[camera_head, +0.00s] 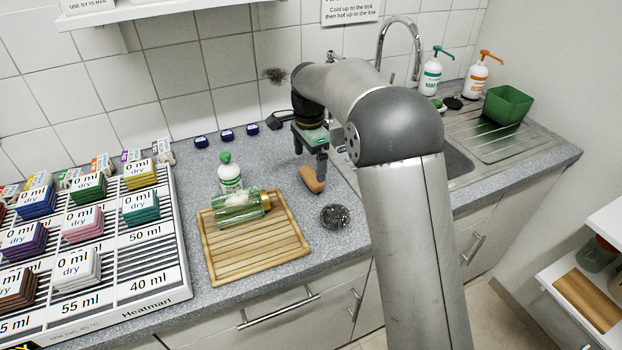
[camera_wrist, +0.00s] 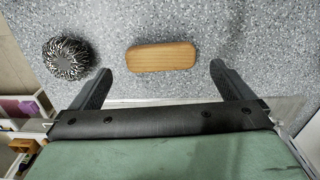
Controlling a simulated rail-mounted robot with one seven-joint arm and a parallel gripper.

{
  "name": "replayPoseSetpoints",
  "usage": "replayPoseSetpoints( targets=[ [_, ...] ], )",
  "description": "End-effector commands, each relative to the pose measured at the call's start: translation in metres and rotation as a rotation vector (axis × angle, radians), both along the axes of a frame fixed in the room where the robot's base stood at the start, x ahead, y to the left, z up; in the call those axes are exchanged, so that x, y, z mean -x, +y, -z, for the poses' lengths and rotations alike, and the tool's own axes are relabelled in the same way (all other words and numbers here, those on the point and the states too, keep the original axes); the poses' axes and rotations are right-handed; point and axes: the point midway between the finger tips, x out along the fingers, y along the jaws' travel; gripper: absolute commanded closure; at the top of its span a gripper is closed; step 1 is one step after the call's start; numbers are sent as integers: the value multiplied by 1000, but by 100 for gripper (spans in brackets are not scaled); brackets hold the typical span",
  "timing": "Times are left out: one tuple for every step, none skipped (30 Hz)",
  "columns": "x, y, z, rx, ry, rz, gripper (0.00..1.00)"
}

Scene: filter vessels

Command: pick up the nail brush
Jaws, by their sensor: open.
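The nail brush (camera_head: 312,179) has a tan wooden back and lies on the grey speckled worktop, right of the wooden tray. In the wrist view the brush (camera_wrist: 161,57) lies crosswise ahead of the jaws, its long side running from finger to finger. Its bristles do not show. My gripper (camera_head: 312,164) points down close to the brush in the head view. In the wrist view my gripper (camera_wrist: 160,80) has its two dark fingers wide apart, one towards each end of the brush, with nothing between them. I cannot tell the exact height gap.
A steel scourer (camera_head: 335,216) sits near the brush; it also shows in the wrist view (camera_wrist: 69,58). The slatted wooden tray (camera_head: 255,268) holds a green bottle (camera_head: 238,212). The sink (camera_head: 457,163) lies to the right.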

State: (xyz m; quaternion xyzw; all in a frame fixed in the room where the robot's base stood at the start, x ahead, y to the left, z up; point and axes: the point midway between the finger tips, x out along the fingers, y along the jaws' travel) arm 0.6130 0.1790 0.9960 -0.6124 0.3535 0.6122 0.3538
Motion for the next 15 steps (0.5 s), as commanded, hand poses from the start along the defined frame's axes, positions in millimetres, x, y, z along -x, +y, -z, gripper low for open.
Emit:
replayPoseSetpoints(
  targets=[
    [0, 0, 4, 1, 2, 0, 0],
    [0, -1, 6, 1, 3, 0, 0],
    [0, -1, 11, 2, 5, 0, 0],
    [0, -2, 16, 1, 4, 0, 0],
    [0, -2, 20, 2, 5, 0, 0],
    [-1, -3, 26, 2, 5, 0, 0],
    [-1, -3, 31, 2, 5, 0, 0],
    [-1, -3, 36, 2, 5, -1, 0],
    [-1, -2, 41, 1, 3, -1, 0],
    [-1, -2, 44, 1, 3, -1, 0],
    [-1, -2, 47, 1, 3, -1, 0],
    [-1, -2, 50, 1, 2, -1, 0],
    [-1, -2, 51, 1, 1, -1, 0],
    [-1, -2, 52, 1, 1, -1, 0],
    [-1, -2, 52, 1, 1, -1, 0]
  ],
)
